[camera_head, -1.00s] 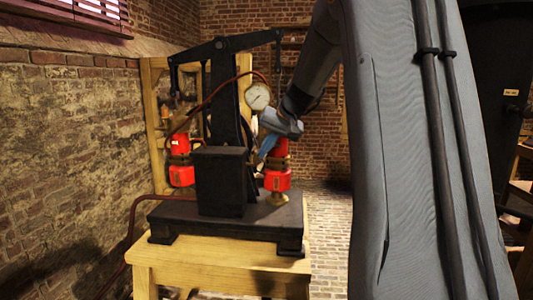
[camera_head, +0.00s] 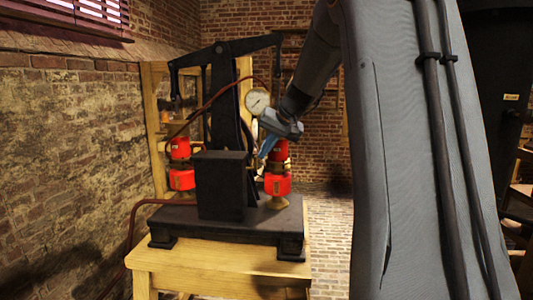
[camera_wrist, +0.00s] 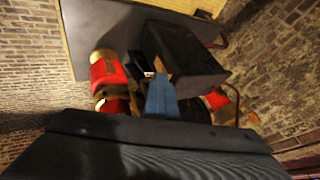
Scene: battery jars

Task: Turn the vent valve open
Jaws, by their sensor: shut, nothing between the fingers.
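A black pump with two red cylinders with brass-coloured fittings stands on a dark base (camera_head: 180,218). The right red cylinder (camera_head: 278,184) is upright; it also shows in the wrist view (camera_wrist: 106,72). My gripper (camera_head: 265,149) has blue fingers, shut and empty, at the upper left side of the right cylinder. In the wrist view the fingers (camera_wrist: 160,98) point between that cylinder and the box. A small dark and pale part sits just beyond the fingertips. I cannot clearly make out the vent valve or its position.
A round gauge (camera_head: 257,101) is close above my gripper. A dark red hose (camera_head: 148,204) runs off the base's left side. The pump's black beam (camera_head: 225,47) spans overhead. A wooden table (camera_head: 220,262) carries the base. Brick walls (camera_head: 65,150) stand left and behind.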

